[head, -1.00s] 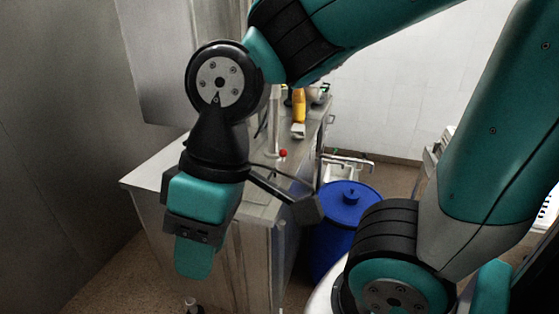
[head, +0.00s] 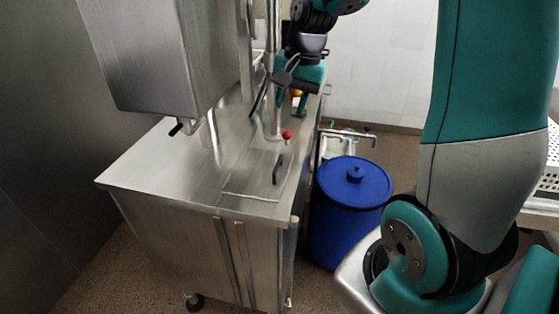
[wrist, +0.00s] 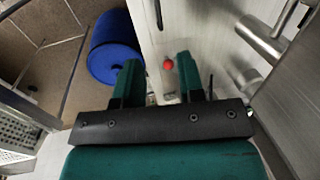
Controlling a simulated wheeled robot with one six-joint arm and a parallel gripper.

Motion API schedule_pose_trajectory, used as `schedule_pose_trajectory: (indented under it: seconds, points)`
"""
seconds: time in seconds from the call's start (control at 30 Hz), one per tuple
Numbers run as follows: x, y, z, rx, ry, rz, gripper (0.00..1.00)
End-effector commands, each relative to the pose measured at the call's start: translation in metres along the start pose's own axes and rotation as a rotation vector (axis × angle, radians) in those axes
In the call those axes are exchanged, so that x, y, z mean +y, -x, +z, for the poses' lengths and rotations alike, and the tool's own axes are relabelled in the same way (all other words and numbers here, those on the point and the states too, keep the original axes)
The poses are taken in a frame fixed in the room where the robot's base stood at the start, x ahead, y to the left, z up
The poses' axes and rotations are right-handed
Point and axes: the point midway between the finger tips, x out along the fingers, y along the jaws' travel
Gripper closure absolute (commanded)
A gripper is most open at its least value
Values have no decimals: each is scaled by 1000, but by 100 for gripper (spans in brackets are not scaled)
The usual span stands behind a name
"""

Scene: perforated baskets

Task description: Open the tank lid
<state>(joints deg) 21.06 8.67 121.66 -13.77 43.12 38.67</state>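In the head view, the steel cabinet (head: 165,185) has a flat top with a seam outlining a panel (head: 245,180) and a dark upright handle (head: 278,169) on it. The handle also shows at the top of the wrist view (wrist: 158,14). A blue drum (head: 340,225) with a round blue knobbed lid (head: 352,182) stands to the cabinet's right. I cannot tell which lid is the tank's. My gripper (head: 292,105) is over the far part of the cabinet top, behind the handle. In the wrist view its two teal fingers (wrist: 158,68) are apart with nothing held between them.
A red ball knob (head: 287,134) on a steel fitting stands near my gripper. A steel box (head: 140,60) overhangs the cabinet's left side. A steel pipe frame (head: 350,134) and a perforated basket (head: 550,160) are to the right. The near cabinet top is clear.

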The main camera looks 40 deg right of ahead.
Motion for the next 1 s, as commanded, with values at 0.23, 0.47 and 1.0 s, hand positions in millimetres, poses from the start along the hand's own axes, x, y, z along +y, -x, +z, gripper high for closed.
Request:
schedule_pose_trajectory:
  seconds: [0.23, 0.47, 1.0]
  points:
    - [6, -29, -8, 0, -47, 8, 64]
    - [7, -82, -8, -1, -46, 9, 64]
    - [6, -170, -9, 5, -43, 5, 64]
